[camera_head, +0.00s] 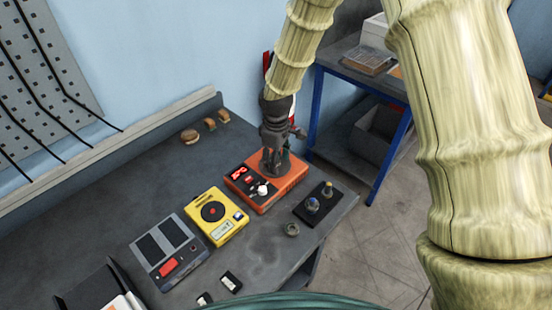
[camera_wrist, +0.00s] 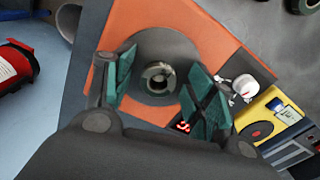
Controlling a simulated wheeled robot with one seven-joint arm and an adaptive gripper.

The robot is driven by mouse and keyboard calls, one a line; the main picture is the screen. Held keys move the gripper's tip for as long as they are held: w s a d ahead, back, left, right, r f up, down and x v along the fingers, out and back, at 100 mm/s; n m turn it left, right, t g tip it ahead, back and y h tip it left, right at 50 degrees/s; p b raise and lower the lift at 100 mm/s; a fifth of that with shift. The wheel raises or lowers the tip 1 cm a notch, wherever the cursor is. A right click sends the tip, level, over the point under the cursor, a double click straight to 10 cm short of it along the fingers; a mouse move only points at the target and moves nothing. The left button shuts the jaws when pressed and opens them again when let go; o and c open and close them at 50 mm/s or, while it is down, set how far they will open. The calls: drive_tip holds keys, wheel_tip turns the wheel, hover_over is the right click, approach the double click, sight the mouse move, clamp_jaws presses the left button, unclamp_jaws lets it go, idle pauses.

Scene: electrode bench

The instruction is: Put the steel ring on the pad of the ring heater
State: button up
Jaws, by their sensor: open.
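The ring heater (camera_head: 251,195) is the orange box on the bench; its orange top also fills much of the wrist view (camera_wrist: 205,32). Its round grey pad (camera_wrist: 150,42) lies under my gripper. A small shiny steel ring (camera_wrist: 158,70) sits near the pad's middle and appears to rest on it. My gripper (camera_wrist: 161,88) is open, with one green-padded finger on each side of the ring and visible gaps to both. In the head view my gripper (camera_head: 277,166) points down over the heater and hides the ring and most of the pad.
A yellow device (camera_head: 216,215) and a grey device (camera_head: 168,252) stand left of the heater. A dark holder with small parts (camera_head: 314,204) and a grey ring-shaped part (camera_head: 291,229) lie in front right. A red bottle-like object (camera_wrist: 15,78) is beside the heater. The bench behind is mostly clear.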

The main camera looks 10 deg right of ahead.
wheel_tip(320, 180, up, 12)
drive_tip(key=b, duration=0.4)
drive_tip(key=shift+r, duration=0.15)
idle(2.3)
